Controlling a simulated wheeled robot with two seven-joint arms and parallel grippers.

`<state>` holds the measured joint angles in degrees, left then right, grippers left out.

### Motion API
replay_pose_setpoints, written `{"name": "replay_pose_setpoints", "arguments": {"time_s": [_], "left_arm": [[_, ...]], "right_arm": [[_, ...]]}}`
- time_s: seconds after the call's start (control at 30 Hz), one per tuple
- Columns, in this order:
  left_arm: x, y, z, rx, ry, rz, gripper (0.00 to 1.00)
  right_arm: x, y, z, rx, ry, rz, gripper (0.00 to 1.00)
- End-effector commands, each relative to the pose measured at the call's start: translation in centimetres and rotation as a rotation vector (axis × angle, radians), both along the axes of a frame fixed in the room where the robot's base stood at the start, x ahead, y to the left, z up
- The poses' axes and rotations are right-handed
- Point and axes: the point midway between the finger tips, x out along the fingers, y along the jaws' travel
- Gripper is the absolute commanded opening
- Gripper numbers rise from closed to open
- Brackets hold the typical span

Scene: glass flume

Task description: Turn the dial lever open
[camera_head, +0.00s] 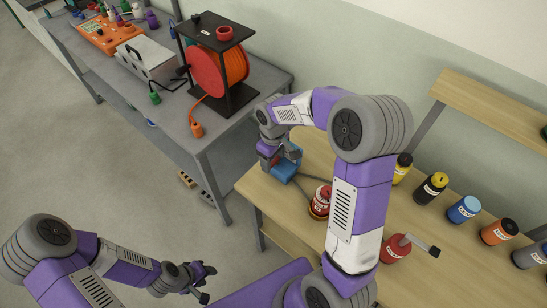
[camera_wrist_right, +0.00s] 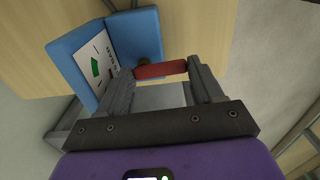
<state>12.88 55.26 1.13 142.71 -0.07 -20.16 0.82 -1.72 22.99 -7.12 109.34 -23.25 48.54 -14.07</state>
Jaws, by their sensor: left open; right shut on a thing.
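A blue dial box (camera_head: 287,170) sits at the left end of the wooden bench in the head view. In the right wrist view the blue dial box (camera_wrist_right: 139,34) has a white label plate (camera_wrist_right: 92,65) with a green mark. A red lever (camera_wrist_right: 160,69) sticks out beside the plate. My right gripper (camera_wrist_right: 162,74) is shut on the red lever, with a finger at each end of it. In the head view my right gripper (camera_head: 283,158) is at the box and hides the lever. My left gripper (camera_head: 206,283) is open and empty, low at the left, away from the bench.
The wooden bench (camera_head: 440,262) carries a red can (camera_head: 320,201), a red bottle with a lever (camera_head: 397,249) and several coloured bottles. A grey table (camera_head: 265,80) with an orange cable reel (camera_head: 222,68) stands at the back left. The floor between is mostly free.

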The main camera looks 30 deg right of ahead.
Motion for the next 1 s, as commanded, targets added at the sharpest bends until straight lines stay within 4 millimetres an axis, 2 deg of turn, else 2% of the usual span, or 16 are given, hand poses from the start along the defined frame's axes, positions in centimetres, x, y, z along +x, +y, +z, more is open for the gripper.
{"name": "replay_pose_setpoints", "arguments": {"time_s": [0.3, 0.33, 0.5, 0.83, 1.0], "left_arm": [[0.0, 0.0, 0.0, 0.000, 0.000, 0.000, 0.43], [0.0, 0.0, 0.0, 0.000, 0.000, 0.000, 0.43], [0.0, 0.0, 0.0, 0.000, 0.000, 0.000, 0.43], [0.0, 0.0, 0.1, 0.000, 0.000, 0.000, 0.43], [0.0, 0.0, 0.9, 0.000, 0.000, 0.000, 0.43]], "right_arm": [[0.1, 0.0, 0.1, 0.000, -0.002, 0.000, 0.35], [0.1, 0.0, 0.1, 0.000, -0.002, 0.000, 0.69], [0.1, 0.0, 0.0, 0.000, -0.002, 0.000, 0.92], [0.1, -0.1, 0.2, -0.001, -0.002, 0.000, 0.92], [0.1, -0.1, 1.1, -0.002, -0.003, 0.000, 0.92]]}}
